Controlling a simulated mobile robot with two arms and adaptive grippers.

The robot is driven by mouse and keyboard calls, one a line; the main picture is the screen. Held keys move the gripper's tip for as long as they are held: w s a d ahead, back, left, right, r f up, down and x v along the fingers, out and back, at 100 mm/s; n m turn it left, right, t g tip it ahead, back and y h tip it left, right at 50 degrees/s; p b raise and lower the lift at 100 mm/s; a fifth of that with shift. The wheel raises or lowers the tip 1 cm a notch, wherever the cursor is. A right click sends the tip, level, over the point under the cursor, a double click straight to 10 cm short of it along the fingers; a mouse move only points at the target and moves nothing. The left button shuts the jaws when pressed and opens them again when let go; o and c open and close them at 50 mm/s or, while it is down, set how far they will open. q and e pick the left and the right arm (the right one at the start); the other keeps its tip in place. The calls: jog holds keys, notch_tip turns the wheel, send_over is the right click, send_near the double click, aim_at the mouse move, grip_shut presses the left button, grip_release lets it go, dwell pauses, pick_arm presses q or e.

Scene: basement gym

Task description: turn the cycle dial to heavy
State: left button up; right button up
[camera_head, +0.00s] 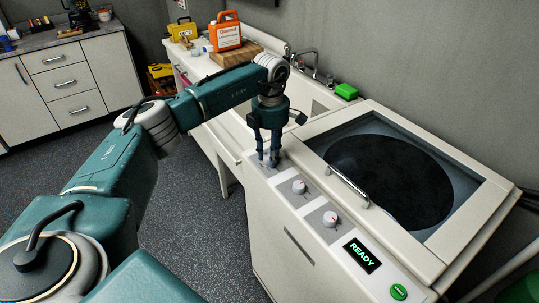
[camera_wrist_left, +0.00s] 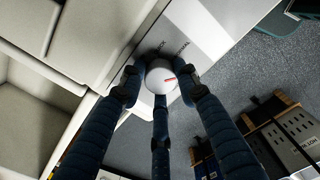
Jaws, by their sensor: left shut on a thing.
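My left gripper (camera_head: 268,158) reaches down onto the far end of the washer's control strip. Its blue fingers are closed around a white dial with a red mark, seen in the left wrist view as the dial (camera_wrist_left: 159,76). Beside it are small printed labels; one seems to read NORMAL, the other is partly legible. The red mark points to the right in that view. In the head view the fingers hide this dial. The washer (camera_head: 276,225) is cream with a round dark window in its lid. My right gripper is not in view.
Two more red-marked dials, a middle one (camera_head: 298,187) and a nearer one (camera_head: 330,219), sit along the strip. Then come a READY display (camera_head: 361,255) and a green button (camera_head: 398,292). The lid handle (camera_head: 347,185) is close by. An orange jug (camera_head: 226,32) stands behind my arm.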

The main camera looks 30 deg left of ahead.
pick_arm(q)
jog(key=shift+w+d+r+m, duration=0.15)
jog(key=shift+w+r+m, duration=0.1)
jog(key=shift+m, duration=0.75)
jog(key=shift+c, duration=0.2)
jog(key=o, duration=1.1)
jog(key=shift+d, duration=0.1)
jog(key=shift+o, duration=0.3)
jog(key=shift+d+f, duration=0.1)
jog(key=shift+d, duration=0.05)
jog(key=shift+r, duration=0.2)
notch_tip(320, 180, up, 12)
jog(key=shift+f, duration=0.2)
